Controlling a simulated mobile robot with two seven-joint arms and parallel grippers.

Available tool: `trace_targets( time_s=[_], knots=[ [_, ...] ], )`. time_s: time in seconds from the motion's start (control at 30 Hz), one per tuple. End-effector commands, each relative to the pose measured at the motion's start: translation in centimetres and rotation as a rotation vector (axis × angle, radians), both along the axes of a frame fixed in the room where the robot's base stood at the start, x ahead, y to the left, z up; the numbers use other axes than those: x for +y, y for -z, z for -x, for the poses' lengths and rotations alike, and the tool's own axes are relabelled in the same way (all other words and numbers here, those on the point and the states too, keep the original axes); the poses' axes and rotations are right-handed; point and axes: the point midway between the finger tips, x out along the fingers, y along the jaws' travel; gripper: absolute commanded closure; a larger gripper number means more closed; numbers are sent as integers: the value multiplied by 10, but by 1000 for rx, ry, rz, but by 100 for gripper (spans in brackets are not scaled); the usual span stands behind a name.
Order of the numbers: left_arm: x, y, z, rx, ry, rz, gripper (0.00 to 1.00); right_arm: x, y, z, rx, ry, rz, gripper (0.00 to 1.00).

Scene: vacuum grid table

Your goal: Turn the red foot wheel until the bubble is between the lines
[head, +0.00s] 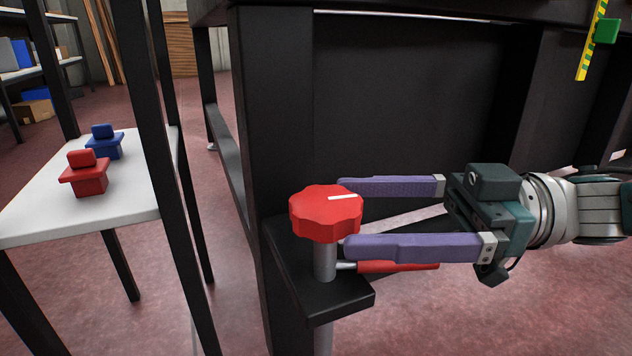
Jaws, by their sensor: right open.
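The red foot wheel (324,214) is a scalloped knob with a white mark on its top, pointing right. It sits upright on a grey post (324,262) that passes through a black bracket on the table leg. My right gripper (344,217) comes in from the right with its two purple fingers spread open. Its fingertips are at the wheel's right edge, one toward the back and one toward the front; I cannot tell whether they touch it. The bubble and its lines are not in view. My left gripper is not in view.
A red-handled tool (397,267) lies just below the near finger. The black table leg (277,150) stands behind the wheel. At left, a white-topped stand (125,203) holds a red piece (88,180) and a blue piece (104,147). A yellow-black striped strip (583,68) with a green block hangs upper right.

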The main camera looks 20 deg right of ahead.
Motion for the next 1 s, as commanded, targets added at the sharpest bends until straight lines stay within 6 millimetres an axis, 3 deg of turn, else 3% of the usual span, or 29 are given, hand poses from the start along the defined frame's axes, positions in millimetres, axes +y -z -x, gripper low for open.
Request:
trace_targets(
  time_s=[0.2,0.37,0.87,1.0],
  knots=[
    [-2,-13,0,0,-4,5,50,-40,-1,15,2,3,2,0],
    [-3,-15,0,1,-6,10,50,-55,0,21,1,1,1,0],
    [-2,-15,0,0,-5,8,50,-58,-1,22,0,-1,-1,0],
    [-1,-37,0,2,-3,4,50,-48,-19,18,-8,25,-2,0]
  ],
)
